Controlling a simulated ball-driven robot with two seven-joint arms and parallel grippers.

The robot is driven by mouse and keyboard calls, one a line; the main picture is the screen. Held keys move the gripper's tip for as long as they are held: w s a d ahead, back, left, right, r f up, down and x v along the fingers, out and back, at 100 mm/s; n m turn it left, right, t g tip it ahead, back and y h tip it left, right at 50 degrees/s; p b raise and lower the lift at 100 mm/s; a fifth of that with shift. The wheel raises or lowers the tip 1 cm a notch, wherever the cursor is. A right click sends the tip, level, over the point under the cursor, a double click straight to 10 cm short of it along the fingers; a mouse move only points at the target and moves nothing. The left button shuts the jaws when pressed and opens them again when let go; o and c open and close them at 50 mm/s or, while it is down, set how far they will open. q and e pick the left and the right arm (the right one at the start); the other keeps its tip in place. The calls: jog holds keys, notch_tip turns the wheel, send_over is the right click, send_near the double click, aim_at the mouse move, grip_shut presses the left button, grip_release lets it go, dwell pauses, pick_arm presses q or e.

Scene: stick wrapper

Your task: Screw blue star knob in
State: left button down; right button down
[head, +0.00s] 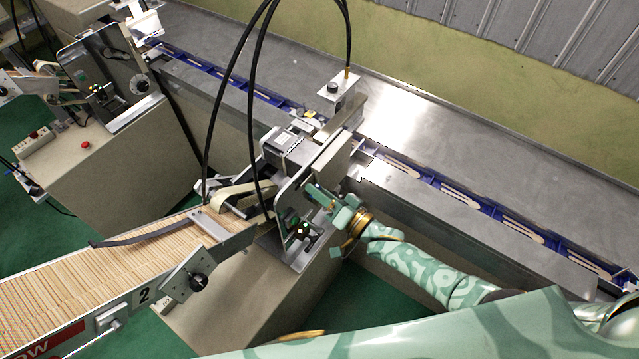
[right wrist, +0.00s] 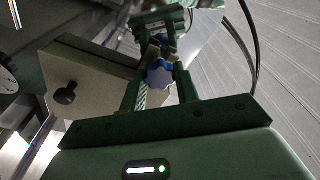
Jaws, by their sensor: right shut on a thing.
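The blue star knob (right wrist: 159,73) shows in the right wrist view, between the two green fingers of my right gripper (right wrist: 160,85). The fingers are shut on it. In the head view my right gripper (head: 322,197) reaches in from the right to the side of the metal wrapper machine (head: 308,165). The knob cannot be made out there, as the gripper and machine parts hide it. How deep the knob sits in its thread cannot be told. My left gripper is not in view.
A feed tray (head: 110,268) full of wooden sticks slopes to the machine, with a black knob (head: 198,282) on its side. A blue conveyor (head: 480,207) carries sticks behind. Black cables (head: 212,105) hang over the machine. In the right wrist view, a grey box with a dark knob (right wrist: 65,96) stands left of the fingers.

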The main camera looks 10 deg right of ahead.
jog(key=m+p, duration=0.1)
jog(key=m, duration=0.3)
jog(key=m+h+p, duration=0.1)
jog(key=m, duration=0.4)
jog(key=shift+f+m+g+p, duration=0.2)
jog(key=shift+m+g+p, duration=0.1)
jog(key=shift+g+p, duration=0.1)
jog(key=c, duration=1.2)
grip_release()
jog(key=shift+s, duration=0.1)
jog(key=n+y+b, duration=0.1)
jog(key=n+b, duration=0.2)
jog(key=n, duration=0.7)
jog(key=n+y+b, duration=0.1)
jog(key=n+b, duration=0.3)
jog(key=n, duration=0.6)
jog(key=n+g+y+b, duration=0.1)
jog(key=n+b, duration=0.3)
jog(key=n, duration=0.5)
jog(key=shift+r+n+y, duration=0.25)
jog(key=shift+n+y, duration=0.05)
jog(key=shift+n, duration=0.1)
